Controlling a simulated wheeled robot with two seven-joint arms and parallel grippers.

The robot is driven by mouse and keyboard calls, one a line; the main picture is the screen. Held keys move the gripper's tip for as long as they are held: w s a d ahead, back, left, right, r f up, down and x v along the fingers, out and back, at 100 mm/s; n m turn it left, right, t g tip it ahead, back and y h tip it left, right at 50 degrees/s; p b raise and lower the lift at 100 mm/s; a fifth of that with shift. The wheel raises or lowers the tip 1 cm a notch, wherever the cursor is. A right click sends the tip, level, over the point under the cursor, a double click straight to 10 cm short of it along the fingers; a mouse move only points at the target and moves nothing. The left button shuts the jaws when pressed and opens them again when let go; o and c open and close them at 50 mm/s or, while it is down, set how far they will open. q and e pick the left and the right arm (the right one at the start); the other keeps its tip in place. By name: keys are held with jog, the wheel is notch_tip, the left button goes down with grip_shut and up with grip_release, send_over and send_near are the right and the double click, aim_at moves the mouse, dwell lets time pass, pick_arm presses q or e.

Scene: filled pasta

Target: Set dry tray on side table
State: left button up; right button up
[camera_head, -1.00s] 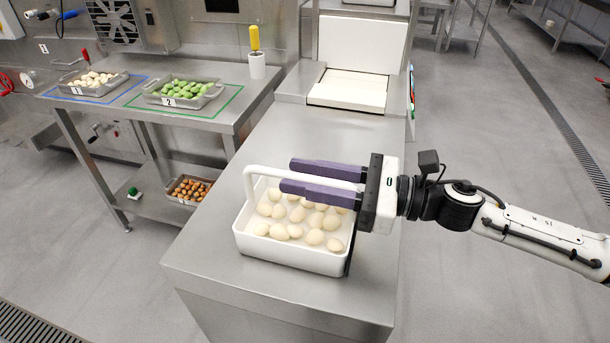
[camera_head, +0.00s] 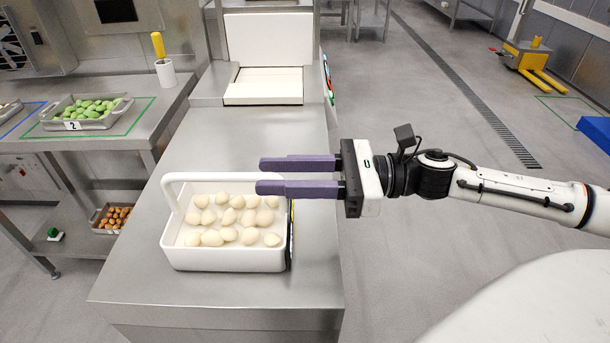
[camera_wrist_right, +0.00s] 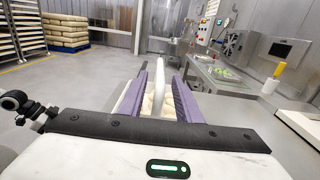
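A white tray (camera_head: 225,259) with an upright arched handle (camera_head: 215,177) holds several pale, egg-like pieces (camera_head: 228,217). It sits level on the steel counter (camera_head: 130,285). My left gripper is not in view.
A lower steel side table (camera_head: 150,118) stands at left with a grey tray of green pieces (camera_head: 87,110) inside a green outline. A yellow-handled tool stands in a white cup (camera_head: 165,72). A tray of brown pieces (camera_head: 110,218) is on the lower shelf. A white-topped unit (camera_head: 263,86) closes the counter's back.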

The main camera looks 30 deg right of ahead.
aim_at(229, 174)
jog(key=shift+p+v, duration=0.4)
jog(key=shift+v, duration=1.6)
jog(key=shift+b+x, duration=0.45)
jog(key=shift+x, duration=2.35)
jog(key=shift+p+x, duration=0.5)
jog(key=shift+x, duration=0.65)
jog(key=shift+p+x, duration=0.45)
jog(key=shift+x, duration=0.75)
jog(key=shift+w+a, duration=0.45)
jog(key=shift+a, duration=0.15)
